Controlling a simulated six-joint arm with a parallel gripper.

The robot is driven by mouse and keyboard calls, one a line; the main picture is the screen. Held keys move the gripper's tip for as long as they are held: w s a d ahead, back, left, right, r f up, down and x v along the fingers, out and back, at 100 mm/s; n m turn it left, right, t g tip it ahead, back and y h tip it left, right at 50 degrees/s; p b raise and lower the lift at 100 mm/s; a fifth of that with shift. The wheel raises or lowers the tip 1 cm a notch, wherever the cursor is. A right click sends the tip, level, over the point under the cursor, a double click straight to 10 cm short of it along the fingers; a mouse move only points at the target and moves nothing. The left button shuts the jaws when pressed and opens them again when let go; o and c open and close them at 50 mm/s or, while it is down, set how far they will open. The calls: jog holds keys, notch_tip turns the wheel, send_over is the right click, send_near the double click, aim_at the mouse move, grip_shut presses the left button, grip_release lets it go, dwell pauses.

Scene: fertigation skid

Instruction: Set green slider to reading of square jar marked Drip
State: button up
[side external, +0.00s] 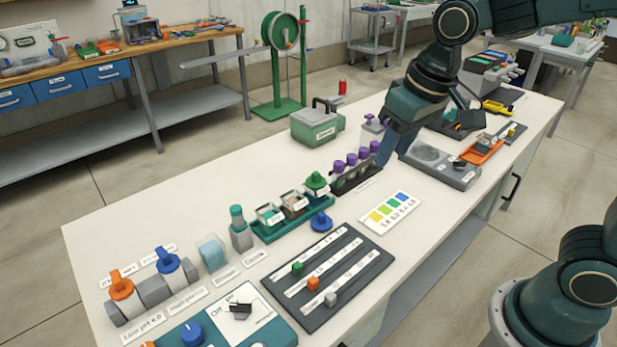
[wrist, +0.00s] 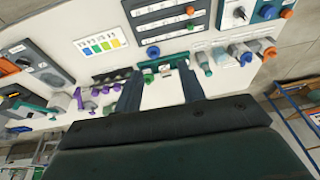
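The green slider (side external: 297,268) sits in the far slot of a dark slider panel (side external: 377,262), toward that slot's left end. It also shows small in the wrist view (wrist: 191,27). Square jars (side external: 270,215) (side external: 293,204) stand in a green tray (side external: 262,236) behind the panel, with a green-lidded item (side external: 317,182) at the tray's right end. Their labels are too small to read, so I cannot tell which is Drip. My gripper (side external: 384,158) is above the bench near the purple-capped vials; in the wrist view (wrist: 161,88) its two fingers are apart with nothing between them.
Orange (side external: 313,284) and grey (side external: 331,299) sliders share the panel. A blue knob (side external: 321,222) stands between tray and panel. A colour card (side external: 390,212) lies right of the panel. Purple-capped vials (side external: 352,161) and a green-grey box (side external: 318,127) stand behind.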

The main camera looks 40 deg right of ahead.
jog(key=w+a+f+g, duration=0.1)
jog(key=w+a+f, duration=0.4)
jog(key=w+f, duration=0.15)
jog(key=g, duration=0.2)
send_over(297, 264)
notch_tip(297, 264, down, 9)
jog(key=shift+a+h, duration=0.1)
jog(key=shift+h, duration=0.2)
notch_tip(297, 264, down, 14)
jog(key=shift+r, duration=0.1)
grip_shut()
